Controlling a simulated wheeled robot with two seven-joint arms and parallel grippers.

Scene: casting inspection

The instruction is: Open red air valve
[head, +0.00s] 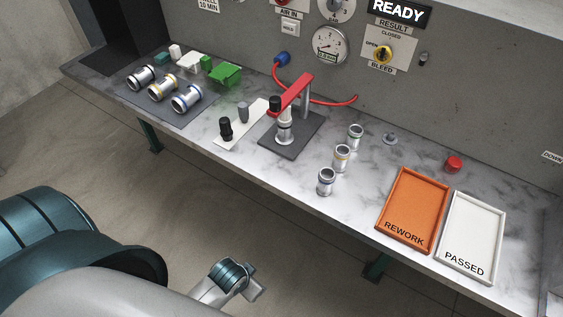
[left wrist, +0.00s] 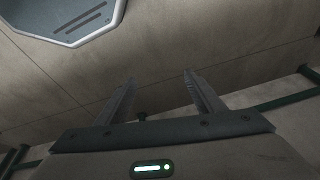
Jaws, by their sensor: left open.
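Part of a red fitting shows at the top edge of the head view, above the AIR IN label (head: 289,13) on the grey panel. It is cut off by the frame, so I cannot tell its handle position. My left gripper (left wrist: 158,77) is open in the left wrist view, with nothing between its two fingers. It is over bare floor, away from the panel. A piece of my arm shows low in the head view, in front of the bench. My right gripper is not in view.
The marble bench (head: 190,125) holds a clamp fixture with a red lever (head: 293,92), metal cylinders, an orange rework tray (head: 383,222), a white passed tray (head: 470,275) and a red button (head: 453,164).

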